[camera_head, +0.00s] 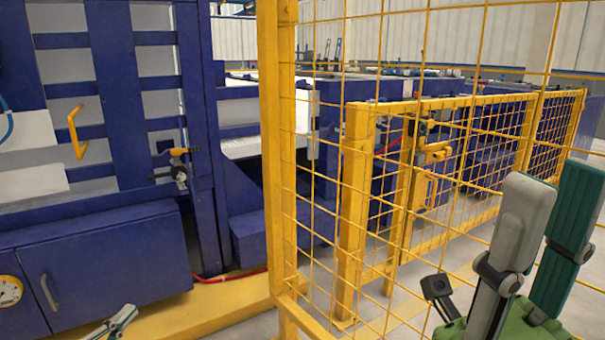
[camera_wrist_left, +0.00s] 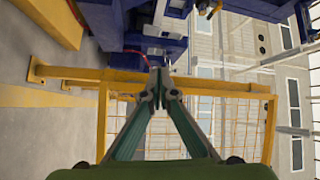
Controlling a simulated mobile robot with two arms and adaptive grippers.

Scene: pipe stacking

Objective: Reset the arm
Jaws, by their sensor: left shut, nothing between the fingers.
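My left gripper (camera_head: 124,317) shows only as a small grey-green finger part at the bottom left of the head view. In the left wrist view its two fingers (camera_wrist_left: 158,84) meet at the tips, shut and empty. My right gripper (camera_head: 561,185) stands large at the bottom right of the head view, fingers pointing up. One finger shows a pale grey face, the other is green, with a gap between them and nothing in it. It is in front of the yellow mesh fence. No pipe is visible.
A yellow mesh fence (camera_head: 355,220) fills the centre and right. A blue-and-white machine (camera_head: 250,140) is behind the fence.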

